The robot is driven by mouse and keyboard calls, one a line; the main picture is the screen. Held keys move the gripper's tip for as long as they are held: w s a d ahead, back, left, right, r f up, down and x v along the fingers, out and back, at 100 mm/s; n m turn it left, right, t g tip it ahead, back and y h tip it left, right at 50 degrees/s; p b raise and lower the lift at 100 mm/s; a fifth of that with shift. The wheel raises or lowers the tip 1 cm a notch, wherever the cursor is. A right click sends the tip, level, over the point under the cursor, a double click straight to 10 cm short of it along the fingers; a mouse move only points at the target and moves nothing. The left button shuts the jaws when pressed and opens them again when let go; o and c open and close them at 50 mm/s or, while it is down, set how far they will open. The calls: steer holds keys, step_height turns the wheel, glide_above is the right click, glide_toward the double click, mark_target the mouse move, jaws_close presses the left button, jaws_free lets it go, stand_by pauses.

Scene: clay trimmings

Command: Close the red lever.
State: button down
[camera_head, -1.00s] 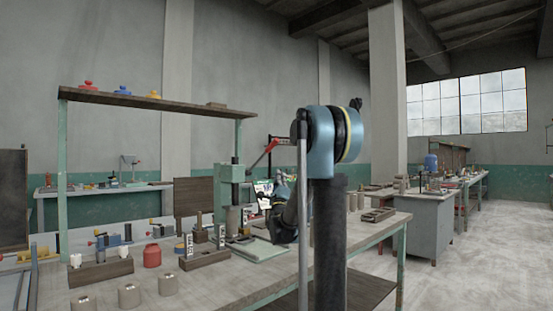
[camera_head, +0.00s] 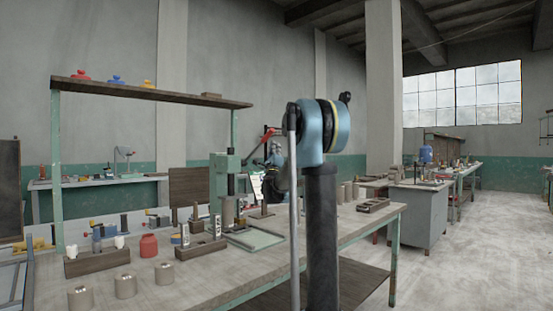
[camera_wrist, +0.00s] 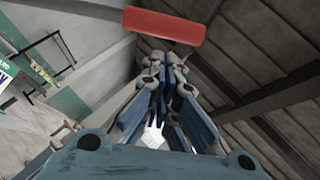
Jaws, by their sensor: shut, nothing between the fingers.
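The red lever (camera_head: 268,134) sticks up and to the right from the green press (camera_head: 226,175) on the workbench. Its red cylindrical handle (camera_wrist: 165,26) lies across the top of the wrist view, just above my fingertips in the picture. My gripper (camera_wrist: 166,58) is shut and empty, its fingers pointing toward the handle. I cannot tell whether they touch it. In the head view my gripper (camera_head: 273,151) is a small dark shape close to the lever's end, partly blocked by my own arm.
The workbench (camera_head: 205,287) holds a wooden block (camera_head: 97,261), a red jar (camera_head: 149,245) and several grey cylinders (camera_head: 125,285) left of the press. A raised shelf (camera_head: 150,93) spans above the bench. A grey cabinet (camera_head: 418,215) stands at right, with open floor beside it.

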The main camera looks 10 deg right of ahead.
steer(key=shift+w+a+r, duration=0.35)
steer(key=shift+a+r, duration=0.1)
steer(key=shift+r, duration=0.2)
steer(key=w+a+r+n+g+y, duration=0.1)
steer(key=w+r+n, duration=0.1)
steer(key=r, duration=0.1)
steer(key=w+a+r+n+g+y, duration=0.1)
steer(key=r+n+y, duration=0.1)
steer(key=r, duration=0.1)
steer(key=w+a+r+n+g+y, duration=0.1)
steer(key=w+a+r+n+y, duration=0.1)
steer(key=r, duration=0.1)
steer(key=shift+w+a+r+n+g, duration=0.1)
steer(key=shift+w+r+n+g, duration=0.05)
steer(key=shift+w+n+g, duration=0.2)
